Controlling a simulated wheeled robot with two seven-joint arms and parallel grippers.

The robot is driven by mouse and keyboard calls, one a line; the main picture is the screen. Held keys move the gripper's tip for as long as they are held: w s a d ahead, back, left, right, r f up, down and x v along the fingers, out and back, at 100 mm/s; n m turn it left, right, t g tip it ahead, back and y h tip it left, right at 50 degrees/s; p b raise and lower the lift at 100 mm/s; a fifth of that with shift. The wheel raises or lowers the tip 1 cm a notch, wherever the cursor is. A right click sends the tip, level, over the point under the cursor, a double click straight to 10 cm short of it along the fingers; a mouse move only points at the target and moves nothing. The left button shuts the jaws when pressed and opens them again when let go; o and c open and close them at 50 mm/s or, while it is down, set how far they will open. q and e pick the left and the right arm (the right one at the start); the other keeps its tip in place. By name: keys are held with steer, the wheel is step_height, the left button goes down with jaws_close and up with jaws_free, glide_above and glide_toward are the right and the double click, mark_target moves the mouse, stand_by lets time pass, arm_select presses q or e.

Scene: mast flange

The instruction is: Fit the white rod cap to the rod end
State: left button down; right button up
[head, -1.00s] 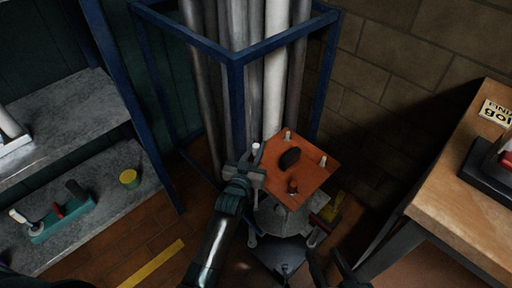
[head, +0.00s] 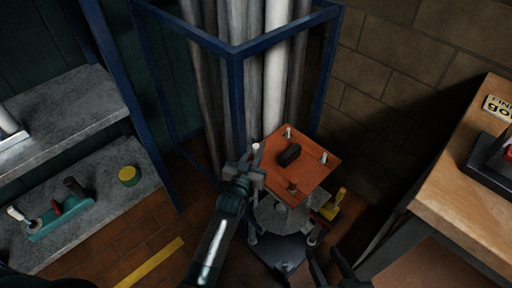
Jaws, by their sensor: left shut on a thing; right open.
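An orange plate (head: 318,176) sits on top of a stand in front of the blue frame. A black handle (head: 289,155) lies on it, and pale-tipped rod ends (head: 288,132) stand near its corners. The rod end nearest me looks reddish and uncapped. My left gripper (head: 252,168) is shut at the plate's left edge. A small white piece, apparently the rod cap (head: 256,147), shows at its jaws; whether it touches a rod end I cannot tell. My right gripper (head: 329,264) is dark, open and empty, low in front of the stand.
Grey pipes (head: 274,75) stand inside the blue frame (head: 235,55) behind the plate. A wooden table (head: 450,205) is at right, and a grey shelf (head: 105,190) with a yellow tin (head: 128,176) is at left. A yellow-handled item (head: 334,205) is beside the stand.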

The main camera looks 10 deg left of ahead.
arm_select(q)
steer(key=shift+f+b, duration=0.7)
steer(key=shift+f, duration=0.45)
arm_select(e)
steer(key=shift+f, duration=0.7)
arm_select(q)
steer(key=c, duration=1.5)
jaws_free()
arm_select(e)
steer(key=shift+r, duration=0.1)
step_height(320, 180, up, 4)
steer(key=w+a+t, duration=0.1)
steer(key=t, duration=0.1)
arm_select(q)
steer(key=s+p, duration=0.1)
steer(key=s, duration=0.4)
steer(key=s+a, duration=0.1)
steer(key=s, duration=0.5)
steer(key=s+r+p, duration=0.1)
steer(key=s, duration=0.5)
steer(key=shift+s+a+p, duration=0.2)
steer(key=shift+a+p, duration=0.1)
arm_select(e)
steer(key=s+d+f+g+h, duration=0.1)
steer(key=s+d+f+g, duration=0.2)
steer(key=f, duration=0.4)
steer(key=shift+s+g, duration=0.75)
steer(key=shift+g, duration=0.25)
